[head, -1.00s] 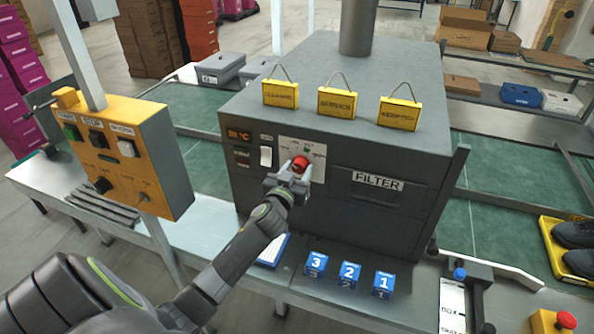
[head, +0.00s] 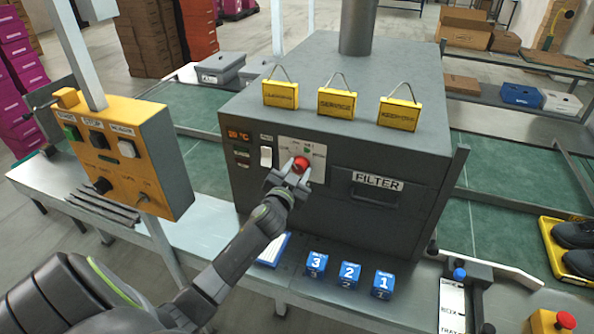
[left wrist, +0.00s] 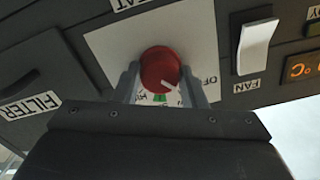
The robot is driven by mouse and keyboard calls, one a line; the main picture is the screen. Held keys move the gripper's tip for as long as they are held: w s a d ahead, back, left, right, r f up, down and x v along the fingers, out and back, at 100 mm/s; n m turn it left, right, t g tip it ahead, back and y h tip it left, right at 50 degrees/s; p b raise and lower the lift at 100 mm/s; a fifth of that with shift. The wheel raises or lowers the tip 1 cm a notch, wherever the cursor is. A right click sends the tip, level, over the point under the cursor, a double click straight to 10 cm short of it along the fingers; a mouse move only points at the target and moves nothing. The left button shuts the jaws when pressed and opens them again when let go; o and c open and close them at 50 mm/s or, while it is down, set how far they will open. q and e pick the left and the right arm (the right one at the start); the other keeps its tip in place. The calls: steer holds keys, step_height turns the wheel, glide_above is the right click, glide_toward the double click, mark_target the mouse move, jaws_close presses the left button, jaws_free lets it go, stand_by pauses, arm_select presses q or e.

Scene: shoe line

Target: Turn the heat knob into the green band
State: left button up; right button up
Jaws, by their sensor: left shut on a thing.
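The red heat knob (head: 302,163) sits on a white dial plate (head: 318,148) on the front of the dark grey oven. My left gripper (head: 301,170) is shut on the knob, one finger on each side. In the left wrist view the knob (left wrist: 159,68) is between the two fingers, and its white pointer line (left wrist: 170,86) slants down and right. A green band (left wrist: 160,97) shows just below the knob. The pointer appears to lie to the OFF side of the green, apart from it. The dial is partly hidden by the fingers. My right gripper is not in view.
A white fan switch (head: 266,156) and an orange display (head: 239,135) are left of the dial. A filter drawer (head: 376,188) is to its right. Blue numbered blocks (head: 349,274) stand on the ledge below.

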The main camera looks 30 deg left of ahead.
arm_select(q)
steer(key=m+p, duration=0.1)
steer(key=m, duration=0.4)
steer(key=shift+m, duration=0.3)
steer(key=m+p, duration=0.1)
steer(key=m, duration=0.4)
steer(key=shift+m, duration=0.4)
steer(key=shift+f, duration=0.1)
steer(key=o, duration=1)
steer(key=shift+s, duration=0.1)
steer(key=b+v, duration=0.2)
steer(key=v, duration=1.5)
steer(key=shift+d, duration=0.15)
steer(key=shift+s, duration=0.1)
